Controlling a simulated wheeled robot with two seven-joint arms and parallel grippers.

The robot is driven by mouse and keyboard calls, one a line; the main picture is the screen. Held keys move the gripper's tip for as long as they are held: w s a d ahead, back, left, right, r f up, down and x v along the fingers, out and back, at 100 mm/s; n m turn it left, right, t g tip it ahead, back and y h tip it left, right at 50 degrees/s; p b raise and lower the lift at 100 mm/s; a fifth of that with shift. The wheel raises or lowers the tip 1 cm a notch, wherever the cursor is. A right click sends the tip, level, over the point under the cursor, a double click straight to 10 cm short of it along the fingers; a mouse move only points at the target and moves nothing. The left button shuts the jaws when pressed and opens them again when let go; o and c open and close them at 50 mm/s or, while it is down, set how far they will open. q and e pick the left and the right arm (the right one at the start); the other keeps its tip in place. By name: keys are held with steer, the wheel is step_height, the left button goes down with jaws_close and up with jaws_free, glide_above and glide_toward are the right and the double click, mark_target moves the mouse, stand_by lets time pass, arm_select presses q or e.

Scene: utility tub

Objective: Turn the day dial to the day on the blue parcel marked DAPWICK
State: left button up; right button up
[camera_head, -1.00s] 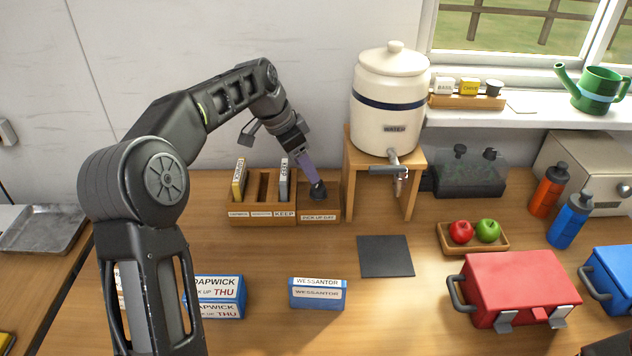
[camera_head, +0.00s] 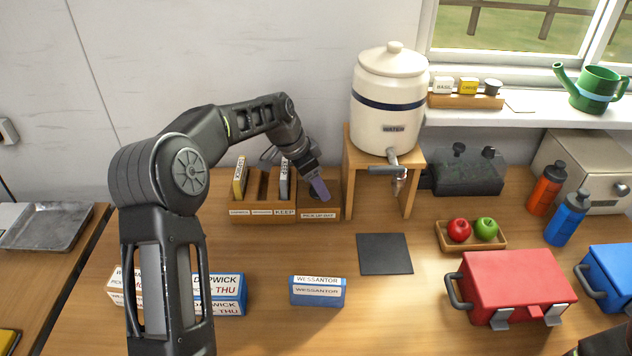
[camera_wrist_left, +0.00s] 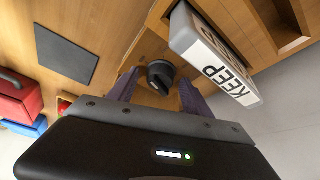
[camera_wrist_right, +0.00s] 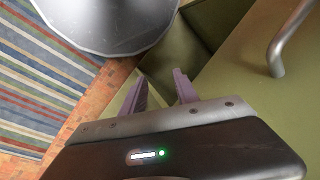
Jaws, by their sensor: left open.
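The blue parcel marked DAPWICK (camera_head: 229,308) reads THU and is partly hidden behind my left arm. The day dial (camera_wrist_left: 160,75) is a black knob on the wooden box labelled PICK UP DAY (camera_head: 318,216). My left gripper (camera_head: 318,188) is over that box and hides most of the dial in the head view. In the left wrist view my left gripper (camera_wrist_left: 156,92) is open, with the knob showing in the gap beyond its fingers; I cannot tell whether they touch it. My right gripper (camera_wrist_right: 160,90) is open and empty, away from the worktop.
A wooden rack (camera_head: 262,209) with upright cards, one marked KEEP, adjoins the dial box. The water crock (camera_head: 390,105) on its stand (camera_head: 352,185) is close on the right. The WESSANTOR parcel (camera_head: 317,292) and a dark mat (camera_head: 384,254) lie in front.

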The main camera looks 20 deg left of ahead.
arm_select(q)
steer(key=shift+c, duration=0.5)
jaws_close()
steer(key=shift+a+m+h, duration=0.1)
steer(key=shift+m+h, duration=0.2)
steer(key=shift+m, duration=0.4)
steer(key=shift+w+r+m+g+h+p, duration=0.15)
steer(key=shift+m+g+h+p, duration=0.35)
steer(key=shift+m, duration=0.6)
steer(key=m+g+p, duration=0.1)
steer(key=m, duration=0.1)
steer(key=shift+m, duration=0.4)
steer(key=shift+w+m+g+p, duration=0.1)
steer(key=shift+m+g+p, duration=0.2)
steer(key=shift+m+p, duration=0.25)
